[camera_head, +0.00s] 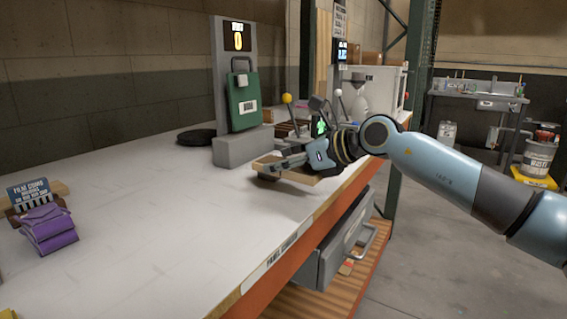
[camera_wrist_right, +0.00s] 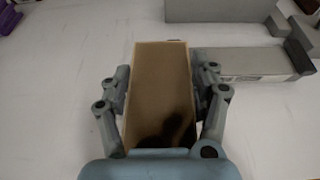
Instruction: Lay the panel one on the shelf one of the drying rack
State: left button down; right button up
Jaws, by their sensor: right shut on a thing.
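My right gripper (camera_head: 285,163) is shut on a flat tan wooden panel (camera_head: 304,177) and holds it level close above the white bench, in front of the grey stand. In the right wrist view the panel (camera_wrist_right: 161,90) lies between the two fingers of the right gripper (camera_wrist_right: 162,88), which press on its long sides. A dark shadow falls on its near end. I cannot make out the drying rack's shelf one for sure; brown slats behind the gripper are partly hidden by it. My left gripper is not in view.
A purple pouch (camera_head: 48,229) and a film-combs holder (camera_head: 30,192) sit at the left. An open grey drawer (camera_head: 340,243) juts from the bench front. The middle of the bench (camera_head: 160,220) is clear.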

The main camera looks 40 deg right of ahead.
jog(key=o, duration=1.2)
jog(key=shift+f, duration=0.1)
jog(key=shift+o, duration=0.2)
